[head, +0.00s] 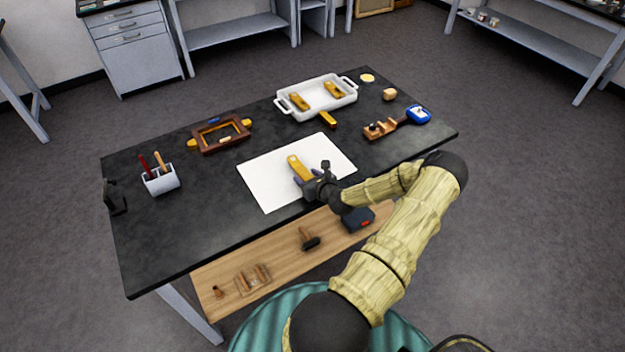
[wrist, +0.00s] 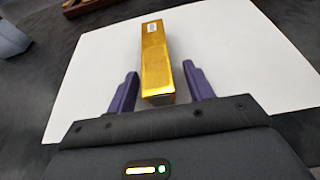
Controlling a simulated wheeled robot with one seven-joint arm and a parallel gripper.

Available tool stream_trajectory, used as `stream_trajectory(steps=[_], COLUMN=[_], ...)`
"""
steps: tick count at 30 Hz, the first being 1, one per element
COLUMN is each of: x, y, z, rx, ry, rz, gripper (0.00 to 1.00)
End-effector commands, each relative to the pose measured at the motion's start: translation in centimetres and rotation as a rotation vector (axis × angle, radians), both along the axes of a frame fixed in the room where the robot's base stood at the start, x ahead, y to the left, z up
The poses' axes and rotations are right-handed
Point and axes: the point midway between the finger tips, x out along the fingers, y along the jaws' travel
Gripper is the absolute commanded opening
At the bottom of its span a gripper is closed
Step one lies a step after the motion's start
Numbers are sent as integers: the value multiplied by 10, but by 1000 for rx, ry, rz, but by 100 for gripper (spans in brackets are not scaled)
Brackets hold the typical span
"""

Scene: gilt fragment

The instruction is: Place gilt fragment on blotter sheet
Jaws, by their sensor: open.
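A gilt fragment (head: 298,168), a gold bar-shaped piece, lies on the white blotter sheet (head: 262,188) on the dark table. In the wrist view the gilt fragment (wrist: 156,60) lies lengthwise ahead of me, with a small pale label near its far end. The blotter sheet (wrist: 95,70) spreads beneath it on both sides. My gripper (head: 306,184) is at the near end of the fragment. In the wrist view the purple fingers of my gripper (wrist: 160,90) stand apart on either side of its near end, with a gap showing on each side.
A white tray (head: 287,104) with two gold pieces stands at the back, another gold piece (head: 328,119) in front of it. A wooden frame (head: 207,146), a tool holder (head: 160,181) and a blue-ended tool (head: 418,114) also stand on the table (head: 135,250).

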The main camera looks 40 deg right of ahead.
Motion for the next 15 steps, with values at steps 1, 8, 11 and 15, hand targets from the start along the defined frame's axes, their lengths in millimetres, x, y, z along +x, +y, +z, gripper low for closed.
stream_trajectory(steps=[1, 8, 11, 15], x=[0, -24, -41, -65], y=[0, 3, 6, 11], z=[3, 10, 16, 26], rx=[-1, 2, 0, -1], ry=[0, 0, 0, 0], rz=[1, -4, -7, -7], gripper=[52, 52, 52, 52])
